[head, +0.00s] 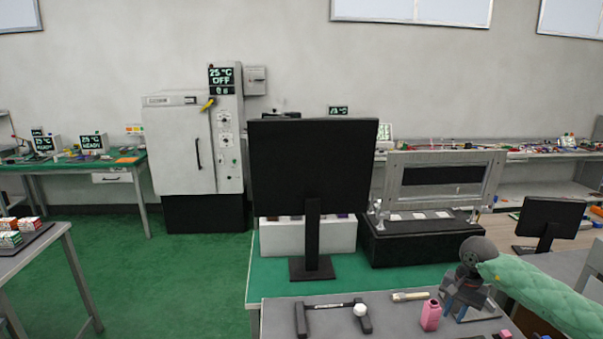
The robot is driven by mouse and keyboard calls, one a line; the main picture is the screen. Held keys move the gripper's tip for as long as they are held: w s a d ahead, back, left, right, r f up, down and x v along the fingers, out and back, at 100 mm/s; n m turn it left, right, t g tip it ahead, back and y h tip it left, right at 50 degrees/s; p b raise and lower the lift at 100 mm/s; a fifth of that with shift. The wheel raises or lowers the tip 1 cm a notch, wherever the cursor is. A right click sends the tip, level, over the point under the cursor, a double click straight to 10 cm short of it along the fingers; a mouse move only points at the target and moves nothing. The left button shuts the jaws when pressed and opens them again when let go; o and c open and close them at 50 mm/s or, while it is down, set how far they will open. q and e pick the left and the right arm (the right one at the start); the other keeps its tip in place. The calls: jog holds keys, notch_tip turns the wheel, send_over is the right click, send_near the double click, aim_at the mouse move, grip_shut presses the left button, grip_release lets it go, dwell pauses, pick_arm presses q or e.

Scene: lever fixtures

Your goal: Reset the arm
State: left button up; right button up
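My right arm, in a green quilted sleeve, comes in from the right in the head view. Its gripper (466,301) points down over the grey table at the front right. The gripper is small and dark here, and whether its fingers are apart is unclear. I see nothing clearly held in it. My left gripper is not in view. A black bracket-like fixture (327,305) with a white round knob (360,310) at its right end lies on the table, left of and apart from the gripper. Which thing the task calls the arm is not clear.
A pink bottle (430,315) and a pale cylindrical tool (410,296) lie between fixture and gripper. A black monitor (311,166) stands behind. A framed grey machine (440,162) is at the back right. A white oven cabinet (180,150) stands back left, with open green floor before it.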

jog(key=s+a+m+t+y, duration=0.3)
jog(key=a+y, duration=0.7)
jog(key=a, duration=1.4)
jog(key=s+a+r+m+t+y, duration=0.3)
jog(key=a+r+m+t+y, duration=0.5)
jog(key=m, duration=1)
jog(key=s+d+f+m+t+h, duration=0.25)
jog(key=d+f+m+h, duration=0.3)
jog(key=m+h, duration=0.7)
jog(key=s+d+f+m+t+h, duration=0.2)
jog(key=s+d+f+m+h, duration=0.4)
jog(key=m, duration=1.1)
jog(key=s+f+m+g, duration=0.6)
jog(key=s+f, duration=0.1)
jog(key=s, duration=0.4)
jog(key=s+f+m+g, duration=0.5)
jog(key=s+f+g, duration=0.1)
jog(key=s, duration=0.5)
notch_tip(320, 180, down, 24)
jog(key=a+g, duration=0.1)
jog(key=s+f, duration=0.3)
jog(key=f, duration=0.8)
jog(key=s+f, duration=0.3)
jog(key=f, duration=0.8)
jog(key=shift+s+a+g, duration=0.3)
jog(key=shift+s+g, duration=0.1)
jog(key=shift+g, duration=0.05)
